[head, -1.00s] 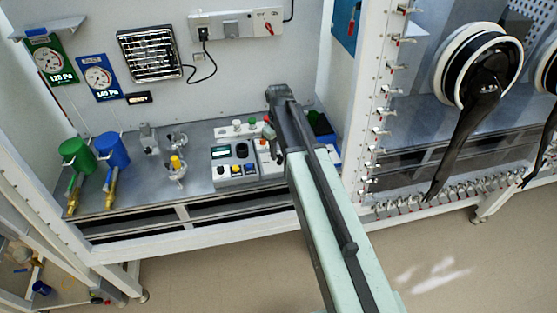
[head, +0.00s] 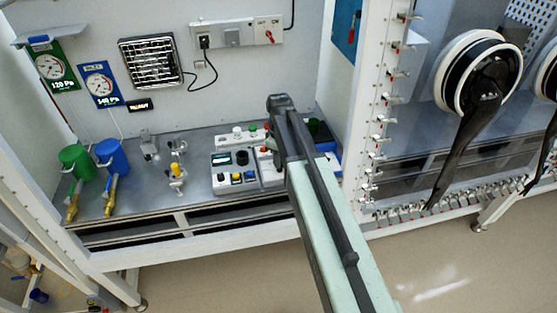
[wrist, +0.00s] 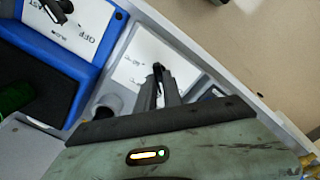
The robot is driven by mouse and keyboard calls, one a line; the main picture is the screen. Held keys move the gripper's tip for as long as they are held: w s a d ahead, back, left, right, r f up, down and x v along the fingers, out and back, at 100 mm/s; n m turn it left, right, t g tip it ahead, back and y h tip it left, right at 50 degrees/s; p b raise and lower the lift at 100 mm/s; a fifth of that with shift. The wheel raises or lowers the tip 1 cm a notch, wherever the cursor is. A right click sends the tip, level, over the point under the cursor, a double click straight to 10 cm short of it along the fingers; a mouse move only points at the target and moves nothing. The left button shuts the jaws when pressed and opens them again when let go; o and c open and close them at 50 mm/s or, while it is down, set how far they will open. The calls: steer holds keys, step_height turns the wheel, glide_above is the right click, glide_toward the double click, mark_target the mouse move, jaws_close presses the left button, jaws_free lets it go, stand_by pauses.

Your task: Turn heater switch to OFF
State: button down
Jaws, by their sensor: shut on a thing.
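In the wrist view my gripper (wrist: 159,85) is shut on a small dark switch lever (wrist: 157,69). The lever stands on a white panel (wrist: 135,62) with faint lettering that I cannot read. I cannot tell for sure that it is the heater switch, nor which position it points to. A grilled heater (head: 152,62) hangs on the back wall, with a cable to a wall socket strip (head: 237,33).
Left of the panel in the wrist view is a blue box (wrist: 62,50) with an OFF/FAST marked switch plate. A control box (head: 233,172) with coloured buttons, a yellow-topped valve (head: 177,170), and green (head: 75,158) and blue (head: 109,152) cylinders stand on the bench.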

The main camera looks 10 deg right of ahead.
steer(key=c, duration=1.5)
jaws_free()
steer(key=shift+r, duration=0.1)
step_height(320, 180, up, 8)
steer(key=p, duration=0.8)
steer(key=shift+f, duration=0.2)
